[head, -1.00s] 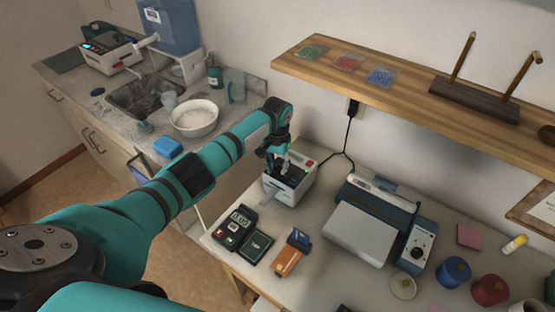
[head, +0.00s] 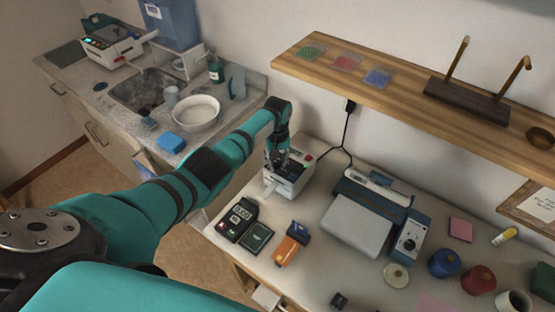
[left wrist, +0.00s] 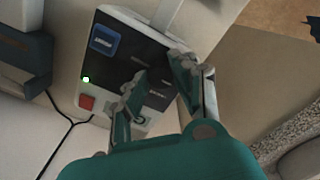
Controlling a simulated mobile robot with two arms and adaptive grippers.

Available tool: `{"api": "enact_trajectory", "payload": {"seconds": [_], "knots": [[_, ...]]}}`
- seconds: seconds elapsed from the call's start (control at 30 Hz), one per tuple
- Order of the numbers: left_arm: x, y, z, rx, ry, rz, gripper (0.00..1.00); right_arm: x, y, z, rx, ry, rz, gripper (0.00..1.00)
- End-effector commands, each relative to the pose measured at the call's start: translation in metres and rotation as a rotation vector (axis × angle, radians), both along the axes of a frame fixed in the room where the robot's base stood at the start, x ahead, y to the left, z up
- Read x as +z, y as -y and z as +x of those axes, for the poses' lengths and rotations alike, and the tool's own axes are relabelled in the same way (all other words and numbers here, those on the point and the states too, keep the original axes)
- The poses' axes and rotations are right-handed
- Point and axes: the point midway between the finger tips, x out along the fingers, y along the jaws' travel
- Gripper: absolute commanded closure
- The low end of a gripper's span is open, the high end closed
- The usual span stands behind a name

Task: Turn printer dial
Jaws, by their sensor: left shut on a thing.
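The small white printer (head: 296,187) stands on the worktable, below the shelf. Its dark top panel (left wrist: 132,62) shows in the left wrist view, with a blue label (left wrist: 105,42), a lit green lamp (left wrist: 86,79) and a red button (left wrist: 86,101). My left gripper (head: 276,162) reaches down onto this panel. In the left wrist view its two fingers (left wrist: 156,88) stand apart at the panel, shut on the printer dial, which the fingers largely hide. The dial's angle cannot be read. My right gripper is not in view.
A grey-blue machine (head: 358,222) with its own knob stands right of the printer. A card reader (head: 237,219), a dark green box (head: 256,238) and an orange item (head: 287,250) lie in front. The wooden shelf (head: 400,95) overhangs behind.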

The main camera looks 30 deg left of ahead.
Motion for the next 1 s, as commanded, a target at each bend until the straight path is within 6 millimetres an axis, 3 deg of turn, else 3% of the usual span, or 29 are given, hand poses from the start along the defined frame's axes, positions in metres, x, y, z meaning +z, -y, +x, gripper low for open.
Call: {"api": "enact_trajectory", "payload": {"seconds": [0.37,0.4,0.57,0.87,1.0], "knots": [[0.002,-0.001,0.002,0.007,0.006,0.002,1.0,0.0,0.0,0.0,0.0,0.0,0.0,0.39],[0.002,-0.001,0.002,0.007,0.006,0.002,0.73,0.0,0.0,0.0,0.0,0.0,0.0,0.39],[0.002,-0.001,0.001,0.006,0.004,0.002,0.52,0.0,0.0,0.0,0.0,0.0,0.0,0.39],[0.002,0.0,0.001,0.005,0.002,0.0,0.51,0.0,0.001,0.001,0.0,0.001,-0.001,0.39],[0.013,-0.001,0.001,0.005,0.004,-0.001,0.51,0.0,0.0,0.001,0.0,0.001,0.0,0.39]]}}
